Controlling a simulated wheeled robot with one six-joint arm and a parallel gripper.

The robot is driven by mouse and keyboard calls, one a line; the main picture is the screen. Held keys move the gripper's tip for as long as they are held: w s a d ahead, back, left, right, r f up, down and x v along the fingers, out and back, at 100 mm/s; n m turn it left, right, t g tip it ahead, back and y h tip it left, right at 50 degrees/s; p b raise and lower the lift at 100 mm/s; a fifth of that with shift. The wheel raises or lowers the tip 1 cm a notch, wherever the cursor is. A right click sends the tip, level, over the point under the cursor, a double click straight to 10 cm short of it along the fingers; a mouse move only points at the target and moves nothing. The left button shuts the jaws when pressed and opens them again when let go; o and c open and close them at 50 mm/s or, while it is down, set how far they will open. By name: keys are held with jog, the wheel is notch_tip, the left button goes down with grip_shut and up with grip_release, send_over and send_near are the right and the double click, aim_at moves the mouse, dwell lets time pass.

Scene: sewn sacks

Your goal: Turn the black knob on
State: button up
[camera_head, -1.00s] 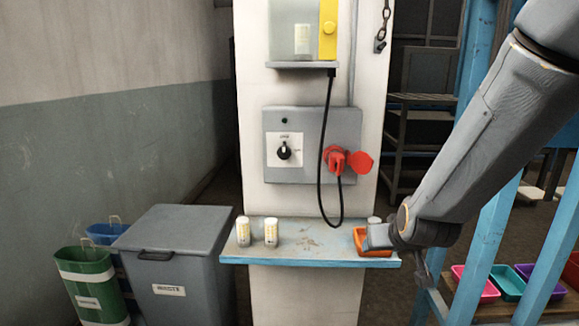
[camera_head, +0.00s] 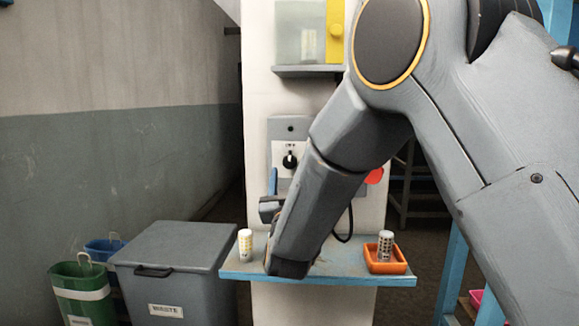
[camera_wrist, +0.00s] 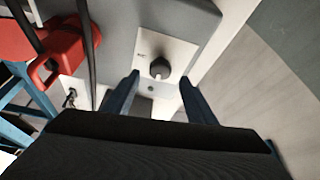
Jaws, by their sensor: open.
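The black knob (camera_head: 289,160) sits on a white plate on the grey wall panel (camera_head: 285,128). It stands roughly upright, and its label is too small to read. In the wrist view the knob (camera_wrist: 160,68) shows just beyond and between my two blue fingertips. My gripper (camera_wrist: 158,79) is open and empty, its fingers on either side of the knob's line; I cannot tell whether they touch it. In the head view my gripper (camera_head: 273,188) is below and left of the knob, partly hidden by my arm.
Below, a blue-edged shelf (camera_head: 240,273) holds a pale can (camera_head: 245,246) and an orange tray (camera_head: 403,268) with a can (camera_head: 385,245). A grey waste bin (camera_head: 175,255) stands left.

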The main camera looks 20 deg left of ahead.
aim_at(289, 163)
jog(key=shift+x, duration=2.25)
jog(key=c, duration=1)
